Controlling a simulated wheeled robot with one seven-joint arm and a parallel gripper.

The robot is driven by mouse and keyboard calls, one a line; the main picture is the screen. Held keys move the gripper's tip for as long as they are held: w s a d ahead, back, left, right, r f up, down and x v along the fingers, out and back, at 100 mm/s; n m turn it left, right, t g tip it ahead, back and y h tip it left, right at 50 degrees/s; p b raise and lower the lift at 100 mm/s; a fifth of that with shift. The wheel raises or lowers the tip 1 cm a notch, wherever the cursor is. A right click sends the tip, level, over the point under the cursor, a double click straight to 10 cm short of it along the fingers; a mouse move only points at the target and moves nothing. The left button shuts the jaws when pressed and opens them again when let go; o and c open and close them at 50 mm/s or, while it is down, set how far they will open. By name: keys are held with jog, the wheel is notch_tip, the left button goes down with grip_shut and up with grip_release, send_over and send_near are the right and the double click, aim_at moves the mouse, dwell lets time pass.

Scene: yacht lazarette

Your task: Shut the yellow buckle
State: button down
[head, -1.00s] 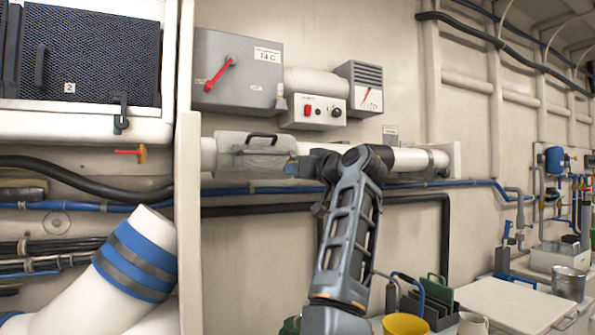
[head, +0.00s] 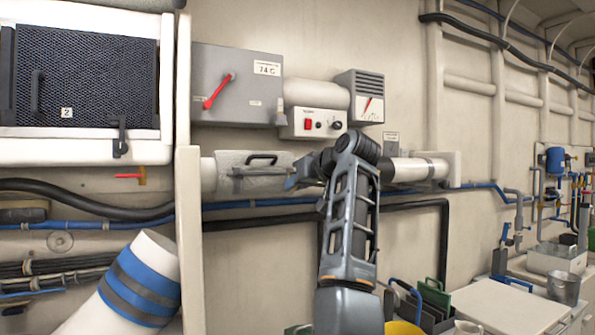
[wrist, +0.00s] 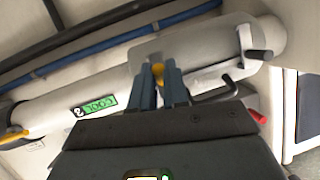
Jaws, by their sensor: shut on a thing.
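The yellow buckle (wrist: 157,70) shows as a small yellow piece between my fingertips in the wrist view. My gripper (wrist: 159,72) is shut on it; the fingers hide most of its shape. In the head view, my gripper (head: 296,181) is at the right end of this cover (head: 245,181), partly hidden by my arm; no yellow of the buckle shows there.
The cover has a black handle (head: 262,157). A grey box with a red lever (head: 218,92) and a white switch box (head: 318,123) sit just above. A vertical white post (head: 188,240) stands to the left. Blue and black hoses run below the pipe.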

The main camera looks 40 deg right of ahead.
jog(key=shift+w+d+r+g+p, duration=0.15)
jog(key=shift+w+r+g+p, duration=0.1)
jog(key=shift+r+g+p, duration=0.45)
jog(key=shift+w+d+r+m+g+y, duration=0.15)
jog(key=shift+w+r+g+y, duration=0.15)
jog(key=shift+g, duration=0.6)
jog(key=shift+w+r+m+g+y, duration=0.15)
jog(key=shift+w+r+g, duration=0.15)
jog(key=shift+g, duration=0.6)
jog(key=shift+w+d+r+m+g+y, duration=0.1)
jog(key=shift+w+r+g+y, duration=0.15)
jog(key=shift+g, duration=0.65)
jog(key=shift+w, duration=0.1)
jog(key=c, duration=1.1)
grip_release()
jog(key=v, duration=0.7)
jog(key=shift+r+b, duration=0.3)
